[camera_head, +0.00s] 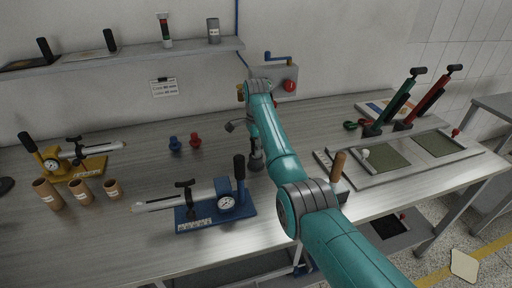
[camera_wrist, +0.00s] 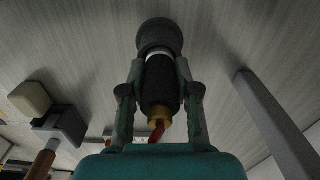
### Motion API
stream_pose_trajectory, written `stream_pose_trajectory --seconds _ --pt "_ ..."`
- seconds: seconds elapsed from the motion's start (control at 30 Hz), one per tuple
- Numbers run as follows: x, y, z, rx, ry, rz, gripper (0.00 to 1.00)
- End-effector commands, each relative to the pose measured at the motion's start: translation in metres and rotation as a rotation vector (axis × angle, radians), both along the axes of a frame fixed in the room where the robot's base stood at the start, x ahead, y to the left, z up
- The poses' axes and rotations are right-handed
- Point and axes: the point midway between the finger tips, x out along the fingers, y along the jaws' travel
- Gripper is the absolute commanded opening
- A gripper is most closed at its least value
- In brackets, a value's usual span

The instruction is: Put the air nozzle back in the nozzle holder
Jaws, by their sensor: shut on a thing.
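My gripper (camera_wrist: 158,100) is shut on the air nozzle (camera_wrist: 158,82), a black cylinder with a brass collar and a red part at its near end. A white ring shows at its far end. Beyond that ring is a wider dark grey round piece (camera_wrist: 160,36); I cannot tell whether it is the nozzle holder or part of the nozzle, nor whether they touch. In the head view my gripper (camera_head: 256,150) is low over the middle of the bench, mostly hidden by my arm, with a dark shape beneath it.
A blue pump with a gauge (camera_head: 226,204) stands in front on the bench (camera_head: 130,235), left of my arm. Red (camera_head: 195,141) and blue (camera_head: 174,144) small parts lie behind it. A wooden-handled block (camera_head: 339,187) is close right. A wall box with a red button (camera_head: 290,86) is behind.

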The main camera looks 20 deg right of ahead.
Motion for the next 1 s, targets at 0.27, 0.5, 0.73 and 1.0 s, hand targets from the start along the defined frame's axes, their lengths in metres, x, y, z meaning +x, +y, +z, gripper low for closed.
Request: stream_pose_trajectory --seconds 0.27,0.5,0.73,1.0 --pt "0.000 0.000 -0.004 0.000 0.000 0.000 0.43" --pt "0.000 0.000 -0.004 0.000 0.001 0.000 0.60" --pt "0.000 0.000 0.001 0.000 -0.001 0.000 0.60" --pt "0.001 0.000 0.047 0.000 -0.003 0.000 0.60"
